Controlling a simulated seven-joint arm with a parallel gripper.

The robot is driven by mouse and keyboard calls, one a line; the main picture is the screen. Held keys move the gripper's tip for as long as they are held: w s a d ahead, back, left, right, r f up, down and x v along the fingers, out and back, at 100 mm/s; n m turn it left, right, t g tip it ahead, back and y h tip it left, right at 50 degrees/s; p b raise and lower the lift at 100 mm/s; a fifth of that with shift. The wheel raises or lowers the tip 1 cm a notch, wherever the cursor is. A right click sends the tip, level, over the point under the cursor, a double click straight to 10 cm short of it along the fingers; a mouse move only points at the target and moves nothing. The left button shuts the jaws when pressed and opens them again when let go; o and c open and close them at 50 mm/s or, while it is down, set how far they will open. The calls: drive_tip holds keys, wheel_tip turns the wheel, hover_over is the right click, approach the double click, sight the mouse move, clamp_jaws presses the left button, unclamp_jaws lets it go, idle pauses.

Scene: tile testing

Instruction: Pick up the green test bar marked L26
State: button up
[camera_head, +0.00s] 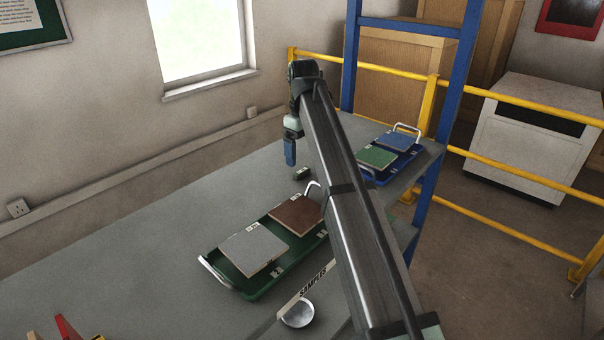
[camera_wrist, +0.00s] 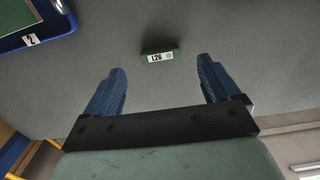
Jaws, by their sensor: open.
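The test bar marked L26 (camera_wrist: 159,57) lies on the grey tabletop in the wrist view, with its green edge and white label showing. It sits beyond and between my two blue fingers, and they do not touch it. My gripper (camera_wrist: 160,88) is open and empty. In the head view my gripper (camera_head: 290,152) points down above the table, at the far end of my arm. A small dark bar (camera_head: 302,173) lies on the table just right of it there; its label is too small to read.
A green tray (camera_head: 262,292) holds a grey tile (camera_head: 253,248) and a brown tile (camera_head: 297,214). A blue tray (camera_head: 408,156) with a green tile (camera_head: 376,156) and a blue tile (camera_head: 398,141) stands farther back. A metal bowl (camera_head: 298,314) is near the front. The table left of my gripper is clear.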

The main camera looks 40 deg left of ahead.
sight(303, 171)
drive_tip(key=shift+f, duration=2.65)
drive_tip(key=c, duration=1.1)
drive_tip(key=shift+r, duration=0.1)
